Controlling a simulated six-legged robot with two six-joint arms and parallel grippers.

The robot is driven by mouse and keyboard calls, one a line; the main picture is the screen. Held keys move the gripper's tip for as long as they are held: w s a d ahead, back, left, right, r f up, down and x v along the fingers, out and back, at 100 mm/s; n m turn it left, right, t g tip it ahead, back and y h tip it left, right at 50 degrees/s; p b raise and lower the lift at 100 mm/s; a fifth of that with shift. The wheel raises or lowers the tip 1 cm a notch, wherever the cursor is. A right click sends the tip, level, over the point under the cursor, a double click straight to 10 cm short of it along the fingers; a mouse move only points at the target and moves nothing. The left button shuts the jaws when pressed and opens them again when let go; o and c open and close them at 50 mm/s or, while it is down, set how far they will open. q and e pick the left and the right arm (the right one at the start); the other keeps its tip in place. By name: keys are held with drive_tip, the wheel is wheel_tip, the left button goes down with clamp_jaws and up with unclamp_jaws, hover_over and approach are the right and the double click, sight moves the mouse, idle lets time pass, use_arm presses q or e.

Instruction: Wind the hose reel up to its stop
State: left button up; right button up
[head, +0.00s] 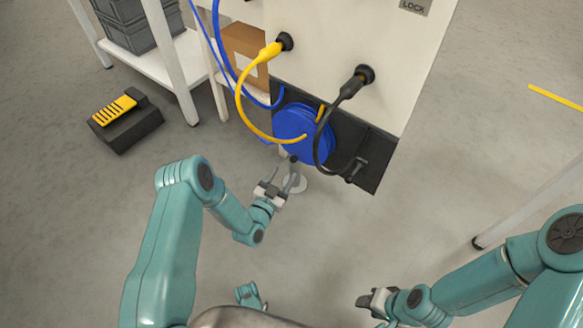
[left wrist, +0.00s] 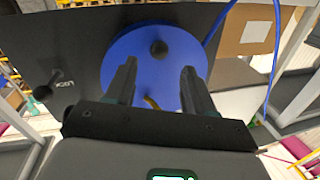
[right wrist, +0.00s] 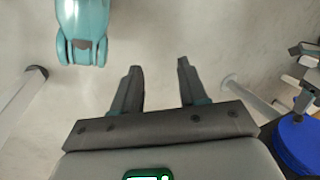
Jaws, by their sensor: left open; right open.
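The blue hose reel (head: 302,136) is mounted low on the dark lower part of a pale panel. A dark round knob (head: 293,160) sits at its lower edge. In the left wrist view the reel's blue disc (left wrist: 120,55) faces me, with the knob (left wrist: 158,48) beyond my fingers. My left gripper (head: 271,188) is open and empty, just below the reel; its fingers (left wrist: 158,80) point toward the disc, apart from the knob. My right gripper (head: 366,298) is open and empty, low over the floor. The reel's edge also shows in the right wrist view (right wrist: 298,145).
A yellow cable (head: 240,98) and a black cable (head: 322,125) hang from the panel across the reel. A dark handle (head: 355,170) sticks out right of the reel. A black pedal box with yellow stripes (head: 125,122) lies on the floor. Shelving stands at left.

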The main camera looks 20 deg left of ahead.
sight(292, 162)
use_arm(q)
drive_tip(key=w, duration=0.1)
drive_tip(key=w+b, duration=0.1)
drive_tip(key=w, duration=0.2)
drive_tip(key=shift+w+d+f, duration=0.1)
drive_tip(key=shift+w+d, duration=0.2)
drive_tip(key=shift+d, duration=0.1)
drive_tip(key=shift+w+d, duration=0.1)
drive_tip(key=shift+w, duration=0.45)
use_arm(e)
drive_tip(key=shift+w+f, duration=0.35)
drive_tip(key=shift+f, duration=0.2)
drive_tip(key=shift+w+f, duration=0.3)
drive_tip(key=shift+f, duration=0.2)
use_arm(q)
clamp_jaws()
